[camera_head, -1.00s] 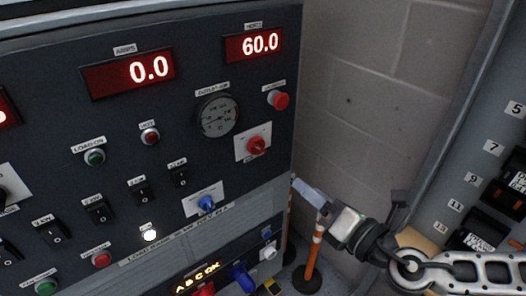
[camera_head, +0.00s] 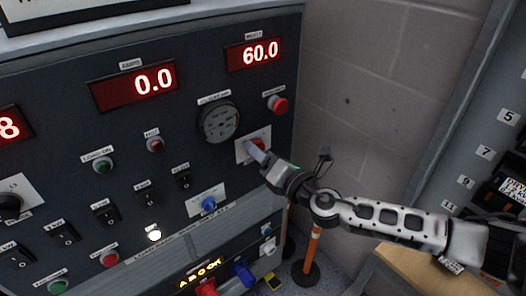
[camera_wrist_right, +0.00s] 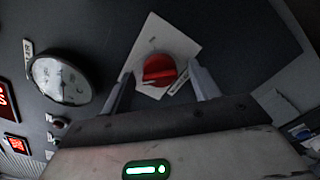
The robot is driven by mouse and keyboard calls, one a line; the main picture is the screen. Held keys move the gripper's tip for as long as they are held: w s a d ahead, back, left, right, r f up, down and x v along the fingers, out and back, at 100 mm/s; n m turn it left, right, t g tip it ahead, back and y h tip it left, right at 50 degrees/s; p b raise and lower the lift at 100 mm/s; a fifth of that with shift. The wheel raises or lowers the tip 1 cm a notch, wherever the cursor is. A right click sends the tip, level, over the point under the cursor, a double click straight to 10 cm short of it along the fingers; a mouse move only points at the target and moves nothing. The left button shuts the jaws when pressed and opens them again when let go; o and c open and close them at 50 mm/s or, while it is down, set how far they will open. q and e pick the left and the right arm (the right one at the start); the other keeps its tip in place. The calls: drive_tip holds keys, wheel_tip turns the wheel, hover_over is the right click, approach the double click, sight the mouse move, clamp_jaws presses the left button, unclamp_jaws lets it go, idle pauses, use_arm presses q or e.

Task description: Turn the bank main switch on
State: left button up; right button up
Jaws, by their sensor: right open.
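A red rotary switch (camera_head: 259,145) on a white plate sits on the right side of the dark panel, below the red push button. It also shows in the right wrist view (camera_wrist_right: 159,70), where its knob lies between the two fingers. No label naming it the bank main switch can be read. My right gripper (camera_head: 256,152) is open in front of the switch and covers part of it in the head view. In the right wrist view the fingers (camera_wrist_right: 160,88) stand on either side of the knob, apart from it. My left gripper is out of view.
A round gauge (camera_head: 219,121) is left of the switch. A red push button (camera_head: 277,104) is just above it, and a blue knob (camera_head: 208,204) is below left. Several black rockers line the lower panel. A breaker cabinet (camera_head: 490,120) stands at the right.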

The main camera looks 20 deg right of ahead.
drive_tip(key=shift+w, duration=0.15)
drive_tip(key=c, duration=1)
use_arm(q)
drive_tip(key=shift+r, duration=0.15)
